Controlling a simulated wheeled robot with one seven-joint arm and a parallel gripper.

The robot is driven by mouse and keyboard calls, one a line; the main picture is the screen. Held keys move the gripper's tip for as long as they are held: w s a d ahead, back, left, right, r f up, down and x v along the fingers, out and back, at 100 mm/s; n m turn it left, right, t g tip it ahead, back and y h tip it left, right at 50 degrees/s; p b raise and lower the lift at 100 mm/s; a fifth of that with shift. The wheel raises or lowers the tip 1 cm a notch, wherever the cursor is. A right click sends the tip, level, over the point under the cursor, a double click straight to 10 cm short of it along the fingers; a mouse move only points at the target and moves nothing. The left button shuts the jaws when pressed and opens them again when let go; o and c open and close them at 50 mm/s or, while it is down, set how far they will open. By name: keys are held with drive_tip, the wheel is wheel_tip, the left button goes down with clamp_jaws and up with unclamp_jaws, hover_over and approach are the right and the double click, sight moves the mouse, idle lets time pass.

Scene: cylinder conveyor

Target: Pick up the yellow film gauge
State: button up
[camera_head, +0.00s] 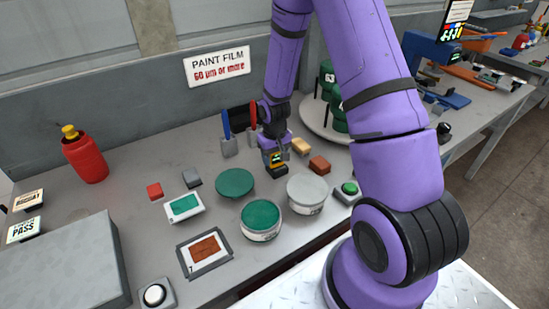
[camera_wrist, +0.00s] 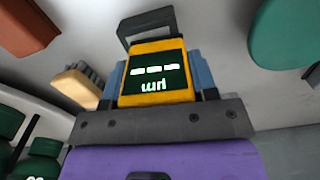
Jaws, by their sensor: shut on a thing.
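The yellow film gauge (camera_wrist: 153,76) is a yellow-framed block with a dark display showing dashes and "µm". It sits between the blue fingers of my gripper (camera_wrist: 155,85) in the wrist view, and the fingers are shut on its sides. A dark grey loop or bracket (camera_wrist: 145,22) shows just beyond the gauge. In the head view the gauge (camera_head: 277,158) is under my gripper (camera_head: 274,150), at or close above the grey table; I cannot tell whether it touches the table.
A green-topped can (camera_head: 261,217), a grey-topped can (camera_head: 307,190) and a green disc (camera_head: 234,182) stand in front. A carousel (camera_head: 318,122) with green cylinders stands behind right.

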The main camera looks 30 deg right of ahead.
wheel_tip(320, 180, up, 10)
drive_tip(key=shift+f, duration=0.25)
idle(0.3)
